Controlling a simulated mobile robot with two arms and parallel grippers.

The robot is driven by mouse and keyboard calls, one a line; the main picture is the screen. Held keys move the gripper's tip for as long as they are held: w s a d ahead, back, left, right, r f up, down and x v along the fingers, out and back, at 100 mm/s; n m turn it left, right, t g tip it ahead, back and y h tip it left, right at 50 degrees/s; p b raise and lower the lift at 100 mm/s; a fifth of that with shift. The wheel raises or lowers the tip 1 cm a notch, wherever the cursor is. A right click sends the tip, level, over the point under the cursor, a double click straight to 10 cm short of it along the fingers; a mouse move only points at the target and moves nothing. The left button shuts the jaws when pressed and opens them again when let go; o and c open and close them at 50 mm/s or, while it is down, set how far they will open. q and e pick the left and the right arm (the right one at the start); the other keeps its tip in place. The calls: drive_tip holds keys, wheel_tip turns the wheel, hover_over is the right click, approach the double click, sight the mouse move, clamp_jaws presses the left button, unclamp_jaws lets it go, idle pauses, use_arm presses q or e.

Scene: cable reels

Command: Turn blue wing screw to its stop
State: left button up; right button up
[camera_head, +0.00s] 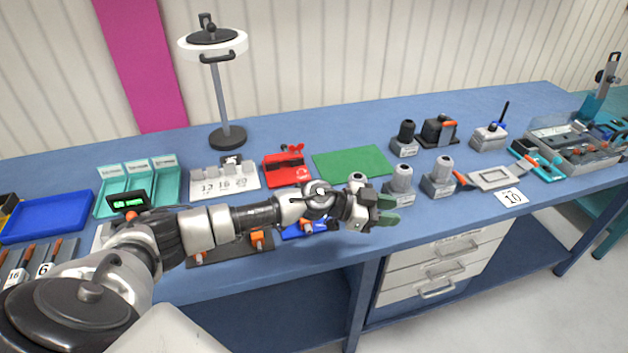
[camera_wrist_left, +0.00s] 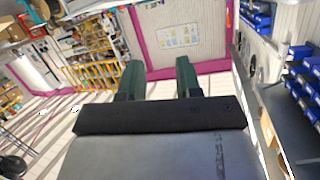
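A blue block (camera_head: 292,232) lies near the table's front edge in the head view, partly covered by my left wrist. I cannot make out a blue wing screw on it; that part is hidden. A similar red block (camera_head: 284,172) with a red wing screw (camera_head: 293,148) on top stands behind it. My left gripper (camera_head: 388,210) is to the right of the blue block, above the table's front edge, and touches nothing that I can see. In the left wrist view its two green fingers (camera_wrist_left: 160,80) are apart with nothing between them. My right gripper is in no view.
A green mat (camera_head: 352,163) lies behind my left gripper. Grey cylindrical fixtures (camera_head: 438,184) stand right of it. A lamp-like stand (camera_head: 226,136) is at the back. Teal bins (camera_head: 150,185) and a blue tray (camera_head: 50,215) are at the left. A dark plate (camera_head: 225,250) lies below my forearm.

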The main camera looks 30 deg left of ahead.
use_arm(q)
drive_tip(key=a+r+n+g+y, duration=0.25)
drive_tip(key=a+y, duration=0.25)
drive_tip(key=a, duration=0.7)
drive_tip(key=a+r+n+g+y, duration=0.1)
drive_tip(key=a+n+g+y, duration=0.2)
drive_tip(key=a, duration=1)
drive_tip(key=shift+m+y, duration=0.45)
drive_tip(key=shift+y, duration=0.25)
drive_tip(key=p+x, duration=0.1)
drive_tip(key=x, duration=0.6)
drive_tip(key=p+x, duration=0.1)
drive_tip(key=x, duration=0.2)
drive_tip(key=shift+w+d+p, duration=0.3)
drive_tip(key=shift+w+d, duration=0.05)
drive_tip(key=shift+d, duration=0.05)
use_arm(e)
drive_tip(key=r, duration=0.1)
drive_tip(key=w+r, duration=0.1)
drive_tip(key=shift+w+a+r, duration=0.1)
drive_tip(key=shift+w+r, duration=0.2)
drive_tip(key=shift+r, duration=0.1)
use_arm(q)
clamp_jaws()
